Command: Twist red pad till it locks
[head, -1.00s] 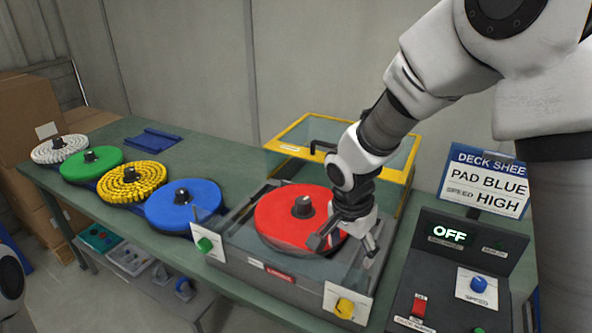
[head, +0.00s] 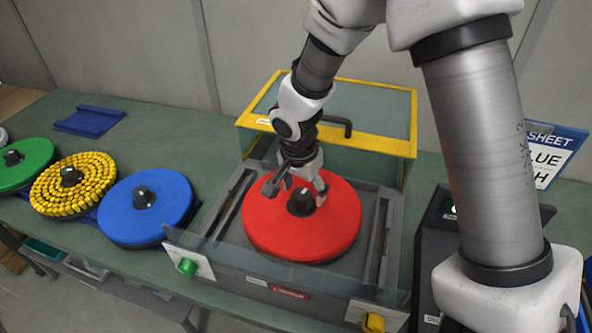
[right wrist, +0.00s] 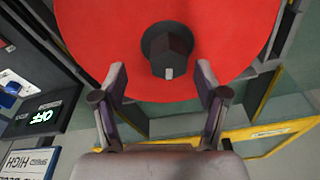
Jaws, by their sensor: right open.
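The red pad (head: 270,229) lies flat in the dark machine bed, with a black hub knob (head: 301,202) at its middle. My right gripper (head: 296,188) is over the far part of the pad, close to the knob. In the right wrist view its two fingers (right wrist: 161,80) are spread wide, with the knob (right wrist: 167,50) ahead between and beyond their tips. Nothing is between the fingers. The knob's white mark (right wrist: 169,73) points toward the gripper in that view. Whether the fingers touch the pad I cannot tell. My left gripper is not in view.
Blue (head: 146,207), yellow (head: 73,184) and green (head: 24,164) pads stand in a row at the left. The yellow-framed clear cover (head: 386,143) is raised behind the bed. A green knob (head: 187,267) and yellow knob (head: 373,323) sit at the front corners. The control box display (right wrist: 46,115) reads OFF.

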